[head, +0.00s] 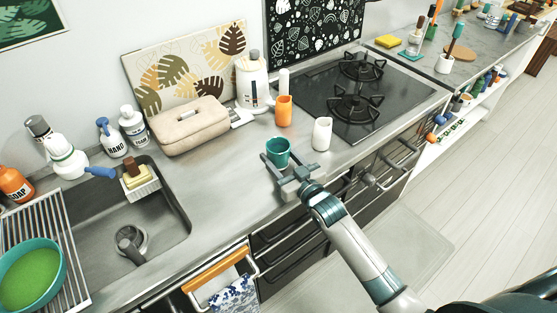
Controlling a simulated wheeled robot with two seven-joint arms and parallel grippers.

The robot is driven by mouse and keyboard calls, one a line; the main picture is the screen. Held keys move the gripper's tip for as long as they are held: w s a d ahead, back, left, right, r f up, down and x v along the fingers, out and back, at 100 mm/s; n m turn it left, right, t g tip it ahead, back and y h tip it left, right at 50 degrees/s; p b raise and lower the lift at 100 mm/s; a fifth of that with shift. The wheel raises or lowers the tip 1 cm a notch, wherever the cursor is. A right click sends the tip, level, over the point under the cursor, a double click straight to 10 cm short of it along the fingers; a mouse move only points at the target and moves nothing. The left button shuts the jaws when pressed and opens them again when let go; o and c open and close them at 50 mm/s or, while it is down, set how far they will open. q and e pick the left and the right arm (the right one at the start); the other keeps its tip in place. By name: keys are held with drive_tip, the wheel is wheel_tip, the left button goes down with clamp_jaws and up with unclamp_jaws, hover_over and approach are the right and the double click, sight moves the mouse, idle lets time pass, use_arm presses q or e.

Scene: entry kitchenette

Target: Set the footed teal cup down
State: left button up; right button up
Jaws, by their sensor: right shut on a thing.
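The teal cup (279,151) is upright at the front part of the steel counter (222,190), right of the sink. My right gripper (281,168) comes in from the lower right and is shut on the teal cup. The cup's lower part and any foot are hidden behind the gripper, so I cannot tell whether its base touches the counter. My left gripper is not in view.
A white cup-like vessel (322,134) and an orange one (284,111) stand close by, behind and right. A beige case (188,126) lies behind left. The gas hob (395,98) is at right, the sink (100,220) at left. Bare counter lies left of the cup.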

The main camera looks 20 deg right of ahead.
drive_tip(key=shift+f, duration=1.1)
drive_tip(key=shift+f, duration=0.1)
drive_tip(key=o, duration=1.2)
drive_tip(key=shift+c, duration=0.2)
drive_tip(key=shift+s, duration=0.15)
